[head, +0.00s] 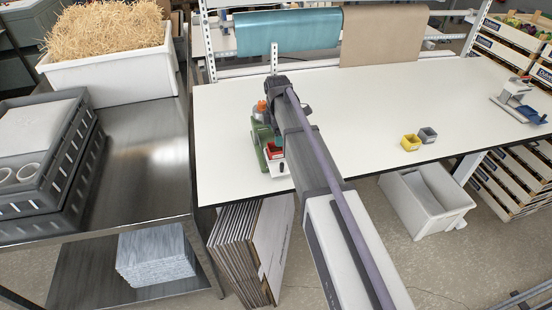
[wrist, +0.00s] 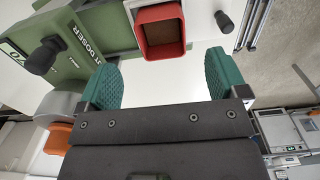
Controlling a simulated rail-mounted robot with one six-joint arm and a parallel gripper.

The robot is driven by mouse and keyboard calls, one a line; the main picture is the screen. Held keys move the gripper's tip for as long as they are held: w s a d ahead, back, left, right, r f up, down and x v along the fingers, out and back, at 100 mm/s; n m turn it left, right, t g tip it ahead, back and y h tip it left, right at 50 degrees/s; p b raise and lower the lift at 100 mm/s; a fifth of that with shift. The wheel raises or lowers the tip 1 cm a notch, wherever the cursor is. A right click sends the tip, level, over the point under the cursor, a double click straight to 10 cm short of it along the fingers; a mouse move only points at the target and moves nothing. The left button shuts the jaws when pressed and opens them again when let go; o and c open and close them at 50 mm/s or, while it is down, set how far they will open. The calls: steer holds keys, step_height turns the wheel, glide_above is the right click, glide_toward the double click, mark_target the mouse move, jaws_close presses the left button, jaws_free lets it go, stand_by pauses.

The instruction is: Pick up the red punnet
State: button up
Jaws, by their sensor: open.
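The red punnet (wrist: 161,33) is a small open box with an empty-looking brown inside. In the wrist view it sits at the top, just beyond and between my fingers, not touching them. In the head view the red punnet (head: 274,151) sits at the table's left front, beside a green machine, partly hidden by my arm. My gripper (wrist: 161,75) is open and empty, with green fingertip pads. In the head view my arm hides the fingers.
The green doser (head: 258,150) stands close at the punnet's left, with a black knob. A yellow punnet (head: 411,142) and a grey punnet (head: 428,135) stand farther right on the white table (head: 370,110). The table between them is clear.

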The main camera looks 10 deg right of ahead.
mark_target(277, 149)
step_height(277, 149, down, 8)
steer(key=b, duration=0.6)
steer(key=shift+s+r, duration=0.1)
steer(key=shift+r, duration=0.3)
steer(key=c, duration=1.1)
steer(key=shift+o, duration=0.2)
steer(key=shift+r+p, duration=0.15)
steer(key=shift+p, duration=0.2)
